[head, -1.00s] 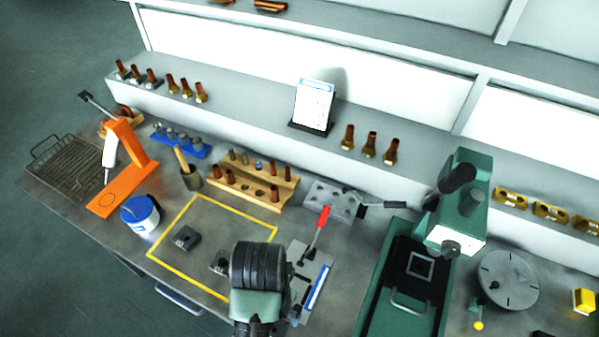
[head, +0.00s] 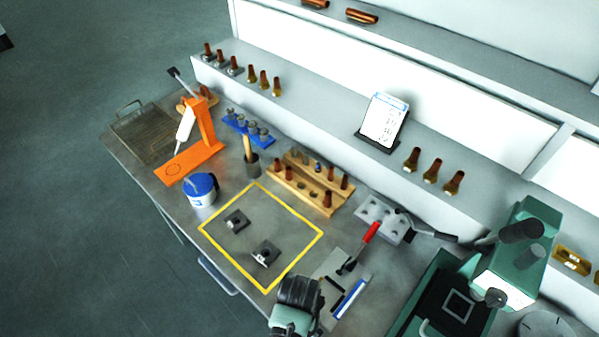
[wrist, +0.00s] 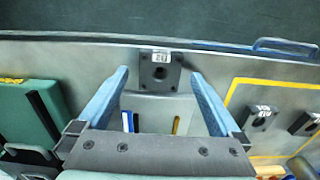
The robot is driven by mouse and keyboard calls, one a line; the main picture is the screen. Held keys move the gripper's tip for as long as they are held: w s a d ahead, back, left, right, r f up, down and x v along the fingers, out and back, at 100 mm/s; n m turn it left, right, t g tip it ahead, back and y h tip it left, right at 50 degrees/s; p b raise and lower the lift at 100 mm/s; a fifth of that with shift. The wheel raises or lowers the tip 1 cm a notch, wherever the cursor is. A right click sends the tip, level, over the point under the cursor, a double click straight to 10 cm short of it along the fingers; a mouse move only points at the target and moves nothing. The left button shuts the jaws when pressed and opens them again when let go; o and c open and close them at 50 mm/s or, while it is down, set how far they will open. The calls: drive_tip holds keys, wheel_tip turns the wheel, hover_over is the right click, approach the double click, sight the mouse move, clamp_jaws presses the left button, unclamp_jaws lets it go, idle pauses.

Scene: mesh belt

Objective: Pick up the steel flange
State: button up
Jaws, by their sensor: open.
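A dark square steel flange (wrist: 160,72) with a round central hole and a small white label lies flat near the bench's front edge in the wrist view. My gripper (wrist: 159,76) has its two pale blue fingers spread, one on each side of the flange with gaps between. Whether the fingertips are down at its height, I cannot tell. This flange does not show in the head view, where my arm covers part of the bench. Two similar dark square pieces (head: 236,220) (head: 266,254) lie inside the yellow outline.
A fixture plate with a red-handled clamp (head: 361,246) and a green machine (head: 520,250) stand to the right. A wooden rack (head: 310,185), a blue-and-white tub (head: 201,190) and an orange stand (head: 190,160) surround the yellow-outlined area (head: 303,222).

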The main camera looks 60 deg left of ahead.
drive_tip(key=shift+f, duration=0.7)
drive_tip(key=shift+c, duration=0.2)
drive_tip(key=shift+w, duration=0.1)
clamp_jaws()
